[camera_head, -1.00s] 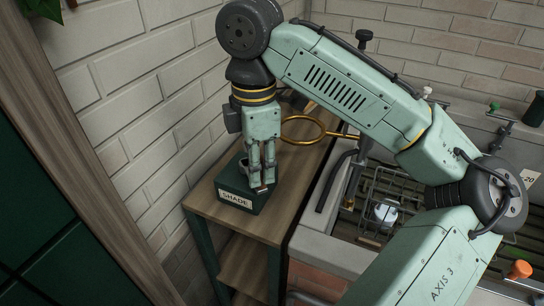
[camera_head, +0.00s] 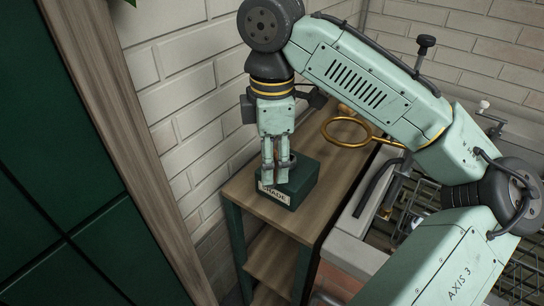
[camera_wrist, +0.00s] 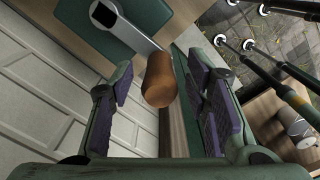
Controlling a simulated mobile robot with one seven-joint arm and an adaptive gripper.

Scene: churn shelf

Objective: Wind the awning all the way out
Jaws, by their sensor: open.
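A dark green box (camera_head: 302,188) with a label reading SHADE stands on a wooden shelf unit. In the wrist view its green top (camera_wrist: 150,14) shows, with a silver crank arm (camera_wrist: 128,24) ending in a brown handle (camera_wrist: 160,80). My gripper (camera_head: 279,178) points down at the left front of the box and partly covers the label. In the wrist view my gripper (camera_wrist: 163,98) is open, with one purple-padded finger on each side of the handle and gaps between. In the head view the crank is hidden behind my fingers. No awning is in view.
The wooden shelf top (camera_head: 245,190) is bare around the box. A brass ring (camera_head: 346,132) lies behind it. A brick wall (camera_head: 190,90) stands close on the left, beside a wooden post (camera_head: 140,150). A sink-like trough with a wire rack (camera_head: 425,205) is at right.

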